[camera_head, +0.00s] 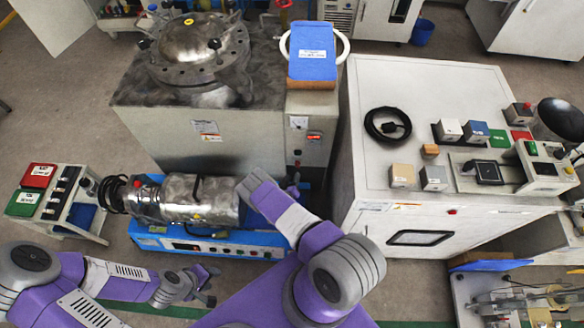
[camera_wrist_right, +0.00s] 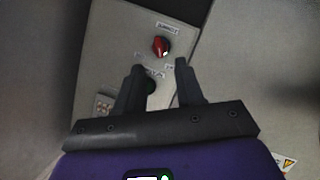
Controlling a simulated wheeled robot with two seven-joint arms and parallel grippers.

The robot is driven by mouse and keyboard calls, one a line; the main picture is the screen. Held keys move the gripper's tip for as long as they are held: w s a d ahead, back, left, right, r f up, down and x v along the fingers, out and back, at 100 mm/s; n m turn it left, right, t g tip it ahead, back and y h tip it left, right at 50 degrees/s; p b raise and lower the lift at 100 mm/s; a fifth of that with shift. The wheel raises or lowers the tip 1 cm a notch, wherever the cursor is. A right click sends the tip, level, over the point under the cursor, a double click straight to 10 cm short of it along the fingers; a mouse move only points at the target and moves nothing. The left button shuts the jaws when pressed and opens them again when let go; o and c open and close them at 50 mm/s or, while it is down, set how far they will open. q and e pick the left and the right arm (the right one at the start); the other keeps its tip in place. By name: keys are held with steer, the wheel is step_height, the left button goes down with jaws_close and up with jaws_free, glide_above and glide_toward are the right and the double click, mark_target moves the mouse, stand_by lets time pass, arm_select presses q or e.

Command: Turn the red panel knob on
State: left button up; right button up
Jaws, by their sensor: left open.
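The red panel knob (camera_wrist_right: 161,46) shows in the right wrist view on a pale grey panel (camera_wrist_right: 118,45), with a small label above it. My right gripper (camera_wrist_right: 159,66) is open, its two dark fingers apart and pointing at the panel. The knob shows beyond the fingertips, between their lines; no contact is visible. A dark round part (camera_wrist_right: 150,87) below the knob is partly hidden by the left finger. In the head view the panel (camera_head: 297,125) is on the front of the metal machine, and my right arm hides part of this area. My left gripper (camera_head: 203,286) is open and empty, low on the left.
A blue-based unit with a metal cylinder (camera_head: 178,198) stands in front of the machine, close to both arms. A white cabinet (camera_head: 375,180) stands just right of the panel. A small rack with red and green boxes (camera_head: 38,176) is at the left.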

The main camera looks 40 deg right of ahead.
mark_target(297, 167)
steer(key=b+x, duration=0.2)
steer(key=x, duration=0.5)
steer(key=shift+w+d+b, duration=0.15)
steer(key=shift+b, duration=0.25)
jaws_close()
